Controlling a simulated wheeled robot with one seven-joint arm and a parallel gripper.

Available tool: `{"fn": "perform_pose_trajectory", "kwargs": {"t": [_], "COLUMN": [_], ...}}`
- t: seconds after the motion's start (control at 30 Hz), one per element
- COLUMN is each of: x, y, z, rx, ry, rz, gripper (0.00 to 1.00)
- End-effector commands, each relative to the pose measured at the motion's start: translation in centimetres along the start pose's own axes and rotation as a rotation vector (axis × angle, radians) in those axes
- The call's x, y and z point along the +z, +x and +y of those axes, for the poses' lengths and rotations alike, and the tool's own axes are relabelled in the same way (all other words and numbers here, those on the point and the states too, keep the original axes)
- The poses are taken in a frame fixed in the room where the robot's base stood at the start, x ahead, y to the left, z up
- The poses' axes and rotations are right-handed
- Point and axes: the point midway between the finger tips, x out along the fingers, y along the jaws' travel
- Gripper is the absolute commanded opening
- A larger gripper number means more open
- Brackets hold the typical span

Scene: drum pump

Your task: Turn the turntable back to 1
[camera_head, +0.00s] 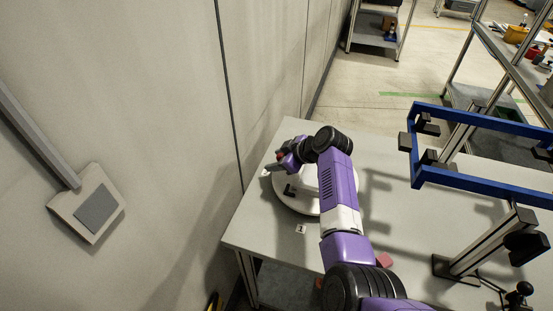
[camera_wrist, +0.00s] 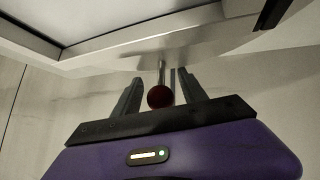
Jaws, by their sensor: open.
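The turntable (camera_head: 301,205) is a white disc on the grey table, partly hidden under my arm. A label with a 1 (camera_head: 300,229) lies on the table at its near edge. Another small label (camera_head: 265,172) lies at its left; I cannot read it. A dark piece (camera_head: 290,191) stands on the disc. My gripper (camera_head: 279,159) is over the far left part of the turntable. In the wrist view my gripper (camera_wrist: 158,88) is open, with a dark red ball knob (camera_wrist: 159,97) on a thin metal stem between its fingers. I cannot tell whether a finger touches it.
A wall (camera_head: 130,130) runs close along the left of the table (camera_head: 255,235). A blue frame (camera_head: 480,115) on a metal post stands at the right. A small reddish block (camera_head: 384,259) lies near my arm. Shelves (camera_head: 375,30) stand farther back.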

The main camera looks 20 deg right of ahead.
Motion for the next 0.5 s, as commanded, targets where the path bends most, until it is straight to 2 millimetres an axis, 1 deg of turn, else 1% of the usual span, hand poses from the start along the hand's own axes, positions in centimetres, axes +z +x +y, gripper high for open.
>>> {"fn": "perform_pose_trajectory", "kwargs": {"t": [0.23, 0.27, 0.3, 0.5], "x": [0.00, 0.00, 0.00, 0.00], "y": [0.09, 0.08, 0.08, 0.07], "z": [-0.02, -0.02, -0.01, -0.01], "rx": [0.000, 0.000, 0.000, 0.000], "ry": [0.000, 0.000, 0.000, 0.000], "rz": [0.000, 0.000, 0.000, 0.000], "gripper": [0.50, 0.46, 0.38, 0.00]}}
